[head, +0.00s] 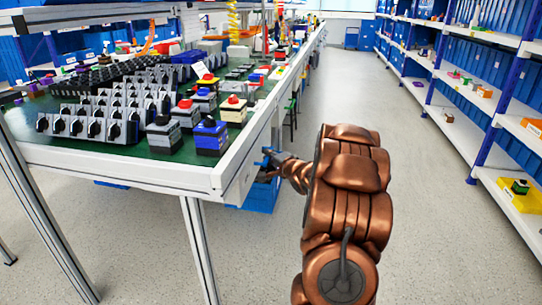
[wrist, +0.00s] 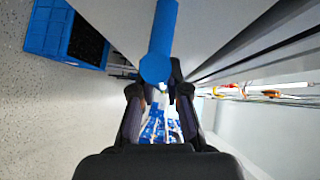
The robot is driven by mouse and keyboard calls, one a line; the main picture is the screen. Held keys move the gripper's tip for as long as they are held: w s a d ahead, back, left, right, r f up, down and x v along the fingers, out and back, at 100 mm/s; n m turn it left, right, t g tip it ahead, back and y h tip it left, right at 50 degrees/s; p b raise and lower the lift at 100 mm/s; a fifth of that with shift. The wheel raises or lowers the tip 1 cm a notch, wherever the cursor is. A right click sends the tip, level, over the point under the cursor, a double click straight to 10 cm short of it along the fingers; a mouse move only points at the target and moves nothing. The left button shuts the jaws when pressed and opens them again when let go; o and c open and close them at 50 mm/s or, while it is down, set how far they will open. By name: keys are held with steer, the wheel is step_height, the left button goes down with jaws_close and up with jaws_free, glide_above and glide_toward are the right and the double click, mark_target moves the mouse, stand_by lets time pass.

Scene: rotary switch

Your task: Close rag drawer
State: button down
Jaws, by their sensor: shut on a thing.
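My gripper (head: 277,157) is beside the right side of the long workbench, just below its top edge. In the wrist view, its two dark fingers (wrist: 160,85) are shut on a blue, rounded bar-like handle (wrist: 162,40). The handle runs upward in that picture, and its near end sits between the fingertips. In the head view my arm and fingers hide most of the handle. The drawer itself is not clearly visible, so I cannot tell how far it stands open.
The workbench (head: 130,172) carries rows of rotary switches (head: 95,118) and push-button boxes (head: 210,135). A blue bin (head: 262,196) sits under it, near my gripper. Shelves (head: 480,100) with blue bins line the right. The grey floor aisle (head: 425,200) between is clear.

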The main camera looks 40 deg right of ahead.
steer(key=c, duration=1.2)
jaws_free()
steer(key=shift+w+a, duration=0.15)
steer(key=shift+w, duration=0.05)
steer(key=shift+o, duration=0.2)
steer(key=shift+s, duration=0.15)
steer(key=shift+s, duration=0.3)
steer(key=v, duration=1.1)
steer(key=shift+r, duration=0.1)
